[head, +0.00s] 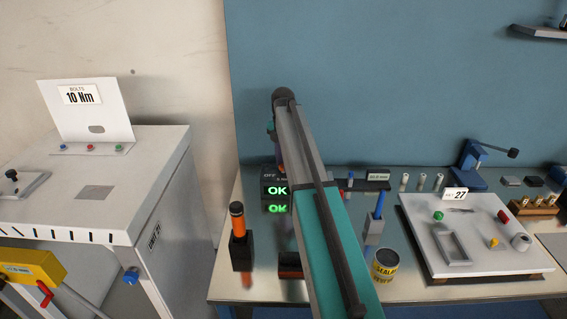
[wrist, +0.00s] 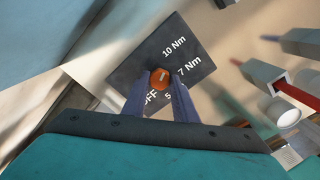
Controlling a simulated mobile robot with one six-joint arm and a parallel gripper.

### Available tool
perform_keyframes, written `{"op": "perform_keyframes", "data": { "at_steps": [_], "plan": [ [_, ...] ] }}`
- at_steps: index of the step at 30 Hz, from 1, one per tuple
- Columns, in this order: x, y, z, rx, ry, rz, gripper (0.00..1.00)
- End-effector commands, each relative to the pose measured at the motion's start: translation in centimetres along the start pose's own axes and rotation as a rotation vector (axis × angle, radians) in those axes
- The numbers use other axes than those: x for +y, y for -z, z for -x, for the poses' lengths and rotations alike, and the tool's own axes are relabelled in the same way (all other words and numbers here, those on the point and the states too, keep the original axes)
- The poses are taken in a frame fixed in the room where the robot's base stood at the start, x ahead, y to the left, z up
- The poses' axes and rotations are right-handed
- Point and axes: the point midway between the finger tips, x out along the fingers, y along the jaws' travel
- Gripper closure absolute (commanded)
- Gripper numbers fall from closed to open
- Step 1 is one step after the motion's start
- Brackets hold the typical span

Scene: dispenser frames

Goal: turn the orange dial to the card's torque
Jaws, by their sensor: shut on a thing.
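The card (head: 82,95) on the white cabinet's upright panel reads "BOLTS 10 Nm". In the wrist view the orange dial (wrist: 160,79) sits on a dark plate (wrist: 133,70) marked OFF, 5, 7 Nm and 10 Nm. A small pale mark on the dial points up and slightly right, towards 10 Nm. My gripper (wrist: 160,84) is shut on the dial, one finger at each side.
An orange-handled tool (head: 238,220) stands in a black holder left of my arm. Right of it stand a blue-handled tool (head: 379,205), a sealer can (head: 385,265) and a white tray (head: 440,245) with small parts. A white cabinet (head: 150,160) is at the left.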

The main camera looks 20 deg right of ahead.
Motion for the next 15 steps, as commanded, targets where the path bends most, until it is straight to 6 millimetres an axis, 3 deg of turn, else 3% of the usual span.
{"op": "perform_keyframes", "data": {
  "at_steps": [15],
  "plan": [
    [-0.11,0.02,-0.05,0.001,0.003,0.101,0.97]
  ]
}}
